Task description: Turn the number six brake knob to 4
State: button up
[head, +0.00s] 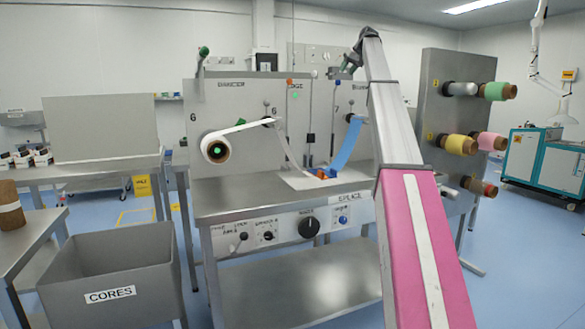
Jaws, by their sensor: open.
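The web converter machine (235,90) stands in the middle of the head view. The number 6 is marked on its upright panel, near a white roll (216,148) whose web runs to a roller. The front strip below the worktop carries a small dark knob (243,237), another small knob (268,236), a large black knob (308,227) and a blue knob (343,219). Their lettering and settings are too small to read surely, so I cannot tell which is the number six brake knob. My gripper (341,73) is open, high before the panel's upper right, well above these knobs.
A grey bin marked CORES (110,280) stands at the front left. A blue web (348,145) hangs by the 7 mark. A grey rack (450,110) with coloured rolls stands at the right. My arm crosses the machine's right side. Open floor shows at the lower right.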

aim_at(268, 235)
jog(key=k, duration=0.95)
